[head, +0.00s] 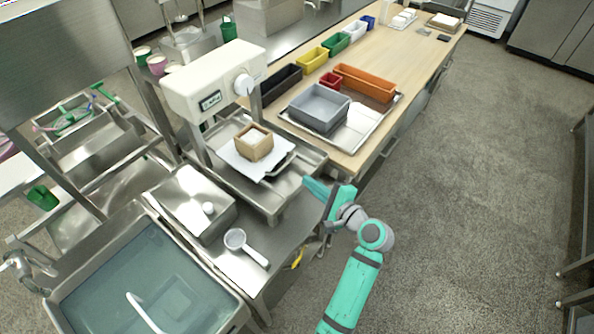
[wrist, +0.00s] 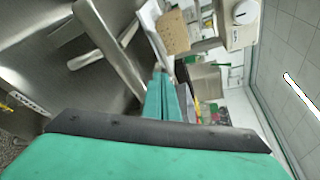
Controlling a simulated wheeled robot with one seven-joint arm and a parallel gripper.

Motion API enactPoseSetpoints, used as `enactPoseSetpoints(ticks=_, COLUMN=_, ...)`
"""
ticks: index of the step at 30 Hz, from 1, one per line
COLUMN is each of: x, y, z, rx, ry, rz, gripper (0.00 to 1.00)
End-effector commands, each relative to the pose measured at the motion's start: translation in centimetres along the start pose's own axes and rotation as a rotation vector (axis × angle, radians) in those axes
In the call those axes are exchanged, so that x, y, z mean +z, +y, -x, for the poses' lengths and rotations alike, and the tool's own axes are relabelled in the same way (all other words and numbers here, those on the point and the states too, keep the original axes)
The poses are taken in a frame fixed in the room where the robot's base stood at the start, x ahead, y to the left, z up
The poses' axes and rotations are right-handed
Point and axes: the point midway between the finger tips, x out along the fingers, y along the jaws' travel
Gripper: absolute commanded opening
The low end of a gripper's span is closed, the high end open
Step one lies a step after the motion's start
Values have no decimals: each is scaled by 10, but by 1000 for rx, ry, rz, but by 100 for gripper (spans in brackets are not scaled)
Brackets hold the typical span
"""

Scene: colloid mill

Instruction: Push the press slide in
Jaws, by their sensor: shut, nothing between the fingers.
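The press (head: 215,80) has a white head with a round knob (head: 243,84); the knob also shows in the wrist view (wrist: 241,12). Below the head, the metal slide (head: 283,166) sticks out toward the front right of the steel bed (head: 268,203). A white sheet (head: 236,162) and a square tan box (head: 254,148) with pale contents lie on it. The box also shows in the wrist view (wrist: 172,34). My gripper (head: 308,184) is shut and empty, just in front of the slide's outer end. Its teal fingers (wrist: 160,80) point toward the press. I cannot tell whether they touch the slide.
A steel lidded box (head: 190,200), a white-handled scoop (head: 240,243) and a water-filled sink (head: 145,285) are at the left. A wooden bench (head: 345,158) with a grey bin (head: 318,108) on a tray stands behind my gripper. The floor at right is clear.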

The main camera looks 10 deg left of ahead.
Motion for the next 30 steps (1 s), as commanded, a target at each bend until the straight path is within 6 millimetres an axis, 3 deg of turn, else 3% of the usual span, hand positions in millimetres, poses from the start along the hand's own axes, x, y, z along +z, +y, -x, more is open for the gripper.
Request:
enactPoseSetpoints(ticks=6, x=-19, y=-13, z=22, rx=86, ry=-91, rz=-482, gripper=0)
enactPoseSetpoints(ticks=13, x=-28, y=-24, z=47, rx=195, ry=-152, rz=-878, gripper=0)
enactPoseSetpoints(ticks=21, x=-28, y=-26, z=53, rx=240, ry=-166, rz=-1010, gripper=0)
enactPoseSetpoints(ticks=30, x=-18, y=-21, z=12, rx=239, ry=-165, rz=-1009, gripper=0)
